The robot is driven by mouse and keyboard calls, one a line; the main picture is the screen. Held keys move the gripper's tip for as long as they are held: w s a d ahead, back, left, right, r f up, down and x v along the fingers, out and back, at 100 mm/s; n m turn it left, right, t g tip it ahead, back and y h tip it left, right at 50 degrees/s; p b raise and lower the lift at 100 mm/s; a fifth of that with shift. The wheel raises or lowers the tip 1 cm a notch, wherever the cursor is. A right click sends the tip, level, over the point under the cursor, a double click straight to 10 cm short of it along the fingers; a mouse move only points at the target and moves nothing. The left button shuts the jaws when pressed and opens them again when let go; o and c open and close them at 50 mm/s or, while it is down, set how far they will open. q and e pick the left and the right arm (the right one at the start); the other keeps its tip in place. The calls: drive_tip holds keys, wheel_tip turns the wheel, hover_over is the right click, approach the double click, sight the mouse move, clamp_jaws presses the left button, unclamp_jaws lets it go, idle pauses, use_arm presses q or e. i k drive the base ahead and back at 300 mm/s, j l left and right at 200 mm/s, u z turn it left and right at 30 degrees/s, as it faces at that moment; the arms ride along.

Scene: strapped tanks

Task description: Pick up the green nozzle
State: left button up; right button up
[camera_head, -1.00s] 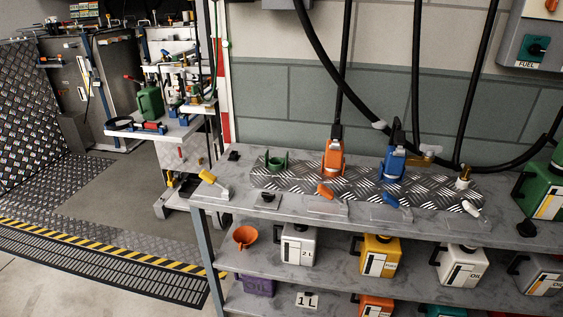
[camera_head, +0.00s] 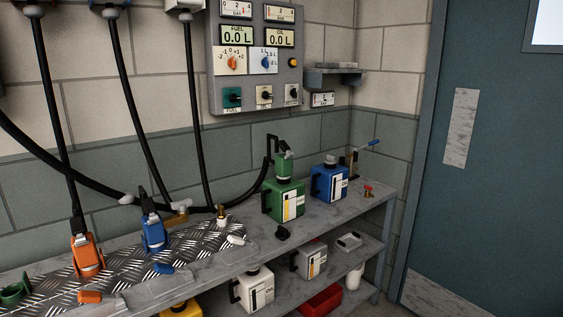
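The green nozzle (camera_head: 284,166) stands upright on top of a green canister (camera_head: 287,203), at the right part of the grey bench. Neither of my grippers is in view.
An orange nozzle (camera_head: 87,256) and a blue nozzle (camera_head: 153,233) stand on the tread plate (camera_head: 125,262). A blue canister (camera_head: 330,184) is right of the green one. Black hoses hang in front of the wall. A control panel (camera_head: 262,58) is above; a door (camera_head: 500,170) is at right.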

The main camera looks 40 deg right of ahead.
sight(283, 164)
drive_tip(key=l+z, duration=0.2)
drive_tip(key=z, duration=0.2)
drive_tip(key=i+l+z, duration=0.15)
drive_tip(key=z, duration=0.2)
drive_tip(key=i+l+z, duration=0.4)
drive_tip(key=i+l, duration=0.2)
